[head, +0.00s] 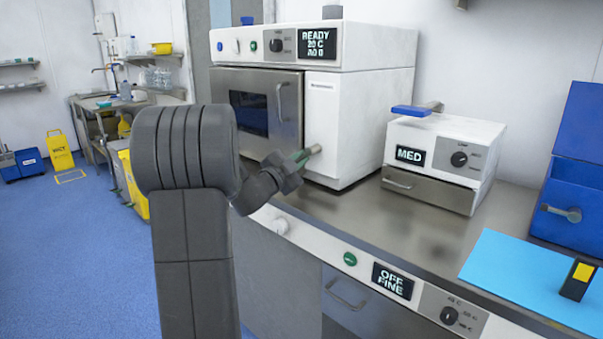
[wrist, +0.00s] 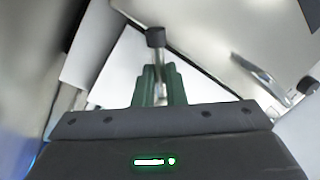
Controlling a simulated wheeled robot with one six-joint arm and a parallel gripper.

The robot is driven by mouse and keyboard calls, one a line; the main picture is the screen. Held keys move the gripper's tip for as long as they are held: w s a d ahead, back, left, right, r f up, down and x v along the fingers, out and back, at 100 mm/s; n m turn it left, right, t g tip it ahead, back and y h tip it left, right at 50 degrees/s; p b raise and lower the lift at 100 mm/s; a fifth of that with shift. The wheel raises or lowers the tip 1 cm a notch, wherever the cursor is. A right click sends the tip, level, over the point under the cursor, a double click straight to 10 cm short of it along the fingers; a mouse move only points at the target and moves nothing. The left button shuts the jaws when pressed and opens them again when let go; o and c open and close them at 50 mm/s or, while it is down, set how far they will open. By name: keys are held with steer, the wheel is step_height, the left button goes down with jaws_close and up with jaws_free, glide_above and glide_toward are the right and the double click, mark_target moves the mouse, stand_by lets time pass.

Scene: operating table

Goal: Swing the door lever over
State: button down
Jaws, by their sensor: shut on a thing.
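The door lever is a short metal bar with a dark end; in the wrist view it (wrist: 156,39) runs down between my green fingers. In the head view a small part of the lever (head: 315,149) shows at the lower front of the white unit (head: 352,110), just right of the fingertips. My gripper (head: 302,156) is shut on the lever; its fingers also show in the wrist view (wrist: 159,82). The unit's steel door (head: 258,82) looks shut, with a curved handle (head: 281,102). My arm hides the door's lower left part.
A smaller white unit (head: 440,150) marked MED, with a blue-gripped lever on top, stands to the right on the steel counter (head: 395,225). A blue mat (head: 530,275) and blue box (head: 570,200) lie farther right. Counter between the units and the mat is clear.

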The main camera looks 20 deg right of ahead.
steer(key=shift+w+a+r+m+g+h+b, duration=0.2)
steer(key=shift+m+b, duration=0.4)
steer(key=shift+m, duration=0.65)
steer(key=shift+w+d+r+m+g+h+b, duration=0.25)
steer(key=shift+m+b, duration=0.35)
steer(key=shift+m, duration=0.6)
steer(key=shift+w+a+r+m+g+h+b, duration=0.1)
steer(key=shift+a+r+m+g+h+b, duration=0.35)
steer(key=shift+m, duration=0.8)
steer(key=shift+s+d, duration=0.1)
steer(key=shift+d, duration=0.1)
steer(key=c, duration=1.5)
jaws_free()
steer(key=v, duration=1.4)
steer(key=shift+d+r, duration=0.1)
steer(key=shift+d, duration=0.05)
